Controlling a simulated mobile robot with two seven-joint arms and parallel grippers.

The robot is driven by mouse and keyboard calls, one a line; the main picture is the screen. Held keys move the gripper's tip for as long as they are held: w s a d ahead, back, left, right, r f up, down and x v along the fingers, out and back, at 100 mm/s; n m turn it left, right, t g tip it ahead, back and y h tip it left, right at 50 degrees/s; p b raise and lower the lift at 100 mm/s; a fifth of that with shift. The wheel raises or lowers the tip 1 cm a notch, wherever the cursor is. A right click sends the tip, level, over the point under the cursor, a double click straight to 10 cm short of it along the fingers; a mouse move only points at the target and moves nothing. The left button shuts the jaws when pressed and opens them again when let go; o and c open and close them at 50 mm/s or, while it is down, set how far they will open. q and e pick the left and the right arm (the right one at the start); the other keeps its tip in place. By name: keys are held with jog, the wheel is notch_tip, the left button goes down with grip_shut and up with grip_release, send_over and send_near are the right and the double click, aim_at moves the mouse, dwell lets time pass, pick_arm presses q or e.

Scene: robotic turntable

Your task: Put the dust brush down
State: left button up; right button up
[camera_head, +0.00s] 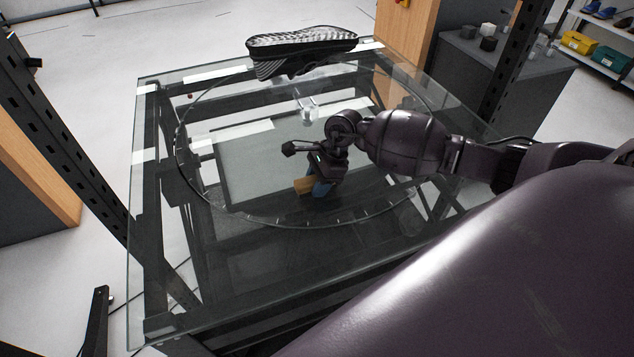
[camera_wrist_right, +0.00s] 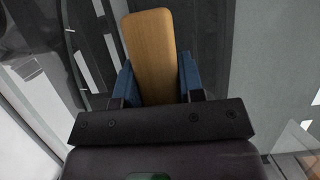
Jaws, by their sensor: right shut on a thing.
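The dust brush (camera_head: 304,186) shows as a short piece of tan wood at the tip of my right gripper (camera_head: 318,188), above or on the glass turntable (camera_head: 230,215). In the right wrist view the brush's wooden part (camera_wrist_right: 152,50) lies between the two blue fingers of my right gripper (camera_wrist_right: 154,78), which are shut on it. Its bristles are not visible. I cannot tell whether the brush touches the glass. My left gripper is not in view.
A black and white patterned shoe-like object (camera_head: 302,45) is at the turntable's far edge. A small clear item (camera_head: 308,110) is near the middle. Dark metal posts (camera_head: 65,140) flank the table. The left and front glass is clear.

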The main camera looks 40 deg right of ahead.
jog(key=o, duration=0.6)
jog(key=shift+s+f, duration=0.15)
jog(key=shift+f, duration=0.2)
jog(key=o, duration=0.4)
jog(key=shift+f, duration=0.15)
jog(key=shift+c, duration=0.2)
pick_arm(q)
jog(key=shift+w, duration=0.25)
pick_arm(e)
jog(key=shift+s+a, duration=0.1)
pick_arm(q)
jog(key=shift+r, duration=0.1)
pick_arm(e)
jog(key=shift+r+p, duration=0.3)
jog(key=shift+p, duration=0.05)
jog(key=v, duration=1.1)
jog(key=shift+w+r, duration=0.25)
jog(key=shift+d+r, duration=0.25)
jog(key=shift+r, duration=0.35)
